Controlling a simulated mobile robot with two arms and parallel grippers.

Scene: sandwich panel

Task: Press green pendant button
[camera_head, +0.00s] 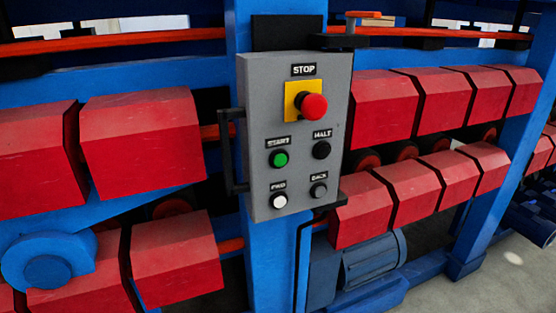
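The grey pendant panel (259,183) is upright at the centre of the head view, in front of a blue post. Its round green button (278,159) is under the START label on the left side of the panel, with nothing covering it. The red STOP button (313,106) sits on a yellow plate above it. A black button (322,149) is to its right under a label that reads like HALT. A white button (279,201) and a dark grey button (318,190) are below. Neither of my grippers is in view.
A black handle (230,150) sticks out from the panel's left side. Rows of red blocks (140,140) line the blue machine frame on both sides. A blue motor (370,260) is low behind the panel. Grey floor (500,275) shows at the lower right.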

